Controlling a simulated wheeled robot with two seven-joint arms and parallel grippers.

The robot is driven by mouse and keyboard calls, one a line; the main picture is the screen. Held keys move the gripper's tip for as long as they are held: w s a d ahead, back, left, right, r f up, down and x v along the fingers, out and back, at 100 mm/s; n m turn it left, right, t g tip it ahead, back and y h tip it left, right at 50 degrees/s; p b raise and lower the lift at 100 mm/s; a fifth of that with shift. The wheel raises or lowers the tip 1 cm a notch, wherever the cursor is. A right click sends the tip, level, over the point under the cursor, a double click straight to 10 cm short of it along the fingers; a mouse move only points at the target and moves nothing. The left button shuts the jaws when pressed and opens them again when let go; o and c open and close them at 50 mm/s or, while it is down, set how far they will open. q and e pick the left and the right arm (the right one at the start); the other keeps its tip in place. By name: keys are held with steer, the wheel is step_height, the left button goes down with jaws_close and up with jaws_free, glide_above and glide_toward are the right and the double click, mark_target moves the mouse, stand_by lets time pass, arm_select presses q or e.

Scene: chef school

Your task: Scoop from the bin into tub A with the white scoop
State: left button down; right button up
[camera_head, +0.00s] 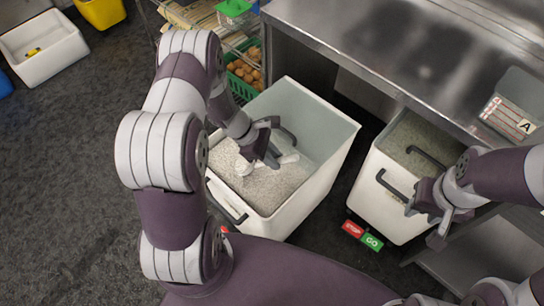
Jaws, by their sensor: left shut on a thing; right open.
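A white bin (318,183) stands on the floor in the middle, part-filled with pale grains (265,188). My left gripper (257,160) reaches down inside it, shut on the white scoop (287,159), which is low over or in the grains; the gripper partly hides it, so I cannot tell whether it is loaded. Tub A (510,108), a clear tub with a lettered label, stands on the steel counter at the right. My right gripper (430,222) is open and empty, in front of a second white bin (385,205).
The steel counter (420,50) runs across the back right, with a shelf below it. A rack with a green basket (243,88) stands behind the bin. Red and green STOP/GO tags (362,235) show by the second bin. Open floor lies left.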

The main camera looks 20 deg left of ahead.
arm_select(q)
step_height(320, 180, up, 10)
steer(key=p, duration=0.8)
steer(key=shift+d, duration=0.45)
steer(key=shift+f, duration=0.15)
